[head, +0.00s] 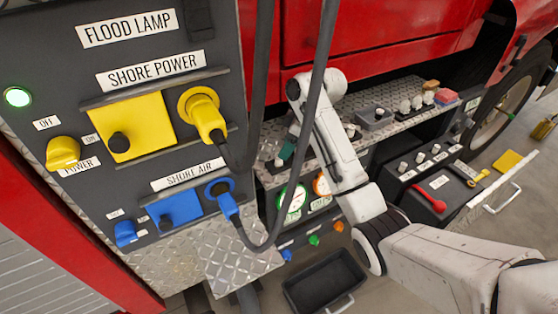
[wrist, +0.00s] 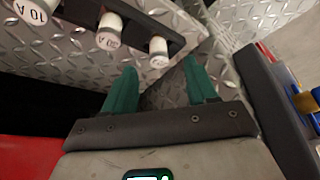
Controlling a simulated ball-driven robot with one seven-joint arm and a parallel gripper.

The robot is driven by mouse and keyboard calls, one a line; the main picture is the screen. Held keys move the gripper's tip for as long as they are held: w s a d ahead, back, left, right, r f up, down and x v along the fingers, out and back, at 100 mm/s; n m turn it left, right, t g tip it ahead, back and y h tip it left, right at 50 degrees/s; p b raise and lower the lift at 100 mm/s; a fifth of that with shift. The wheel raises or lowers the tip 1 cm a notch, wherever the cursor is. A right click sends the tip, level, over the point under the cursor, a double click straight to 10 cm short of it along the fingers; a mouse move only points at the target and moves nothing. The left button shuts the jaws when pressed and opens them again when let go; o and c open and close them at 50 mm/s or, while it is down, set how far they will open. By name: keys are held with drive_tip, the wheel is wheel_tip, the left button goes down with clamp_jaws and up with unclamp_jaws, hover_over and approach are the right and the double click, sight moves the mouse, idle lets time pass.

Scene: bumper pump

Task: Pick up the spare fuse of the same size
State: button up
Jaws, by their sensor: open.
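In the wrist view, three white cylindrical fuses stand in a dark rack (wrist: 140,27). The left fuse (wrist: 36,11) is marked 10 A. The middle fuse (wrist: 110,32) has a mark that looks like 30 A or 20 A. The right fuse (wrist: 158,52) is smaller, and its mark is too small to read. My gripper (wrist: 160,70) is open and empty, its green fingers pointing towards the right fuse, which lies just beyond the fingertips. In the head view my gripper (head: 286,152) is low behind the hanging cables, and the fuses near it cannot be made out.
The dark panel (head: 110,65) with a yellow plug (head: 203,112) and a blue plug (head: 227,205) stands at left. Thick cables hang in front of my arm. A black bin (head: 325,280) is on the floor. A dark box edge (wrist: 270,105) is close on the right in the wrist view.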

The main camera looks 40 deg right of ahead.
sight(279, 161)
drive_tip(key=shift+p+x, duration=0.55)
drive_tip(key=shift+x, duration=2.2)
drive_tip(key=shift+w, duration=0.15)
drive_tip(key=shift+r, duration=0.1)
clamp_jaws()
